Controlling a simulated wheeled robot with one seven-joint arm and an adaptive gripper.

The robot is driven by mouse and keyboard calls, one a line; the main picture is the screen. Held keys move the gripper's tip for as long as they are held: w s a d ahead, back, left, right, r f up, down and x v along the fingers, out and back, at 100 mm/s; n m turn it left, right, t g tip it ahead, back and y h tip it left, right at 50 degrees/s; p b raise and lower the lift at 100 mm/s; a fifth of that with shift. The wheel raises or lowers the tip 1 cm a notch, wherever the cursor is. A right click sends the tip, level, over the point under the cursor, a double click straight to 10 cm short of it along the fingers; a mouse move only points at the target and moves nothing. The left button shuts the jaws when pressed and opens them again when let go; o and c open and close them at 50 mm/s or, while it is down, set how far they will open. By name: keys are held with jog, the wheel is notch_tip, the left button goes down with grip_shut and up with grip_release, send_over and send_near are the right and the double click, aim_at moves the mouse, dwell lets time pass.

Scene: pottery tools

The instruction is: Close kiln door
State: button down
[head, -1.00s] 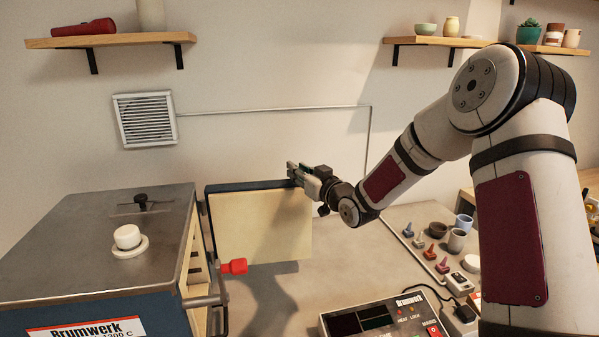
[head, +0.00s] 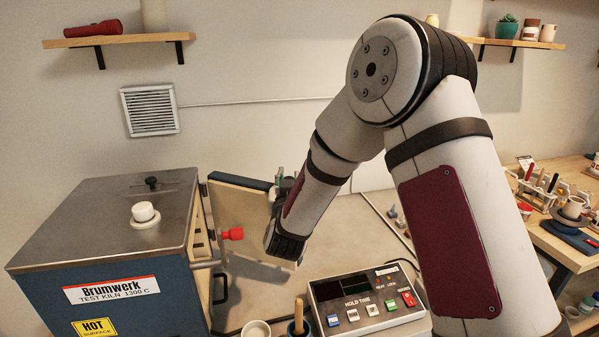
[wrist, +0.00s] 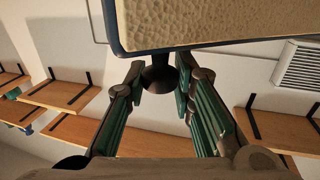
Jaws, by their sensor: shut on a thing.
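The kiln (head: 115,225) is a blue box with a grey metal top at the left of the head view. Its opening faces right, and its door (head: 238,205), cream inside with a blue top edge, stands open from the far corner. The door's cream face and dark edge also fill the top of the wrist view (wrist: 215,22). My gripper (head: 279,177) is at the door's free top end, mostly hidden by my arm in the head view. In the wrist view its fingers (wrist: 160,78) close at the door edge around a dark part there. A red-tipped handle (head: 232,234) sits beside the opening.
A controller box (head: 365,303) stands on the bench right of the kiln. A cup (head: 256,329) and a pot with a wooden tool (head: 299,327) stand in front. A wall vent (head: 150,110) and shelf (head: 120,40) are behind. Bench between door and kiln looks clear.

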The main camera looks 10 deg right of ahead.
jog(key=shift+s+a+m+h, duration=0.3)
jog(key=shift+s+h, duration=0.1)
jog(key=shift+s, duration=0.15)
jog(key=shift+r, duration=0.1)
jog(key=c, duration=1.4)
grip_release()
jog(key=v, duration=1.2)
jog(key=shift+r, duration=0.1)
